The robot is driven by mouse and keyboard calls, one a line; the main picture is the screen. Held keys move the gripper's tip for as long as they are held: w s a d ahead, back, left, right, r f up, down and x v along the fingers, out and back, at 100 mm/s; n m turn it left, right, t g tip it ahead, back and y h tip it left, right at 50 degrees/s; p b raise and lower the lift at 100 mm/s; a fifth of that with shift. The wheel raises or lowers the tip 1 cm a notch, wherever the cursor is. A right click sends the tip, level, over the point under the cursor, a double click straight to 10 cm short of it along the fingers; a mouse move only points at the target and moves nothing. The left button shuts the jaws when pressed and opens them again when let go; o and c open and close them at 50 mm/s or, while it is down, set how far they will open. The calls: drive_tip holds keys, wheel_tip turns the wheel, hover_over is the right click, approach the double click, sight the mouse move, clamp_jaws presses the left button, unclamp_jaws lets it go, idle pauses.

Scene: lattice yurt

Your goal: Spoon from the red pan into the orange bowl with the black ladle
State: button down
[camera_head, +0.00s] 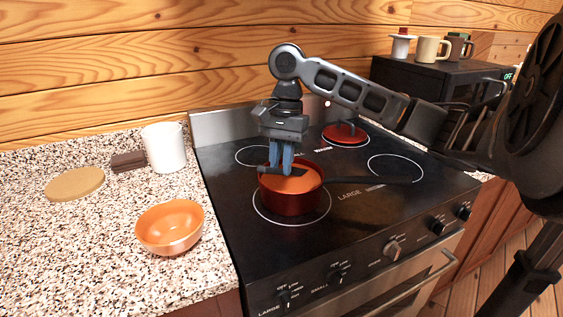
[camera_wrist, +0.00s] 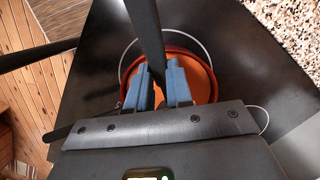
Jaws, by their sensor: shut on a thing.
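The red pan (camera_head: 290,201) stands on the front left burner of the stove, its dark handle pointing right. Orange contents fill it. My gripper (camera_head: 281,168) points down over the pan, with its blue fingers at or just above the contents. In the wrist view my gripper (camera_wrist: 160,88) is shut on the black ladle (camera_wrist: 147,30), whose dark handle runs up from between the fingers. The ladle's bowl is hidden. The red pan (camera_wrist: 206,63) lies beneath the fingers there. The orange bowl (camera_head: 169,228) sits empty on the speckled counter left of the stove.
A white canister (camera_head: 164,147), a dark brown block (camera_head: 128,161) and a round tan board (camera_head: 75,184) stand on the counter behind the orange bowl. A red lid-like disc (camera_head: 345,134) is on the back burner. Mugs (camera_head: 430,49) stand on the black oven at the right.

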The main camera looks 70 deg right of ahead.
drive_tip(key=a+f+h+b, duration=0.1)
drive_tip(key=a+h+b, duration=0.1)
drive_tip(key=b, duration=0.1)
drive_tip(key=a+f+h+b, duration=0.2)
drive_tip(key=b, duration=0.1)
drive_tip(key=shift+w+a+f+b, duration=0.15)
drive_tip(key=shift+w+a+b, duration=0.05)
drive_tip(key=shift+a+b, duration=0.2)
idle(0.9)
drive_tip(key=shift+a+f, duration=0.1)
drive_tip(key=shift+a, duration=0.05)
idle(1.0)
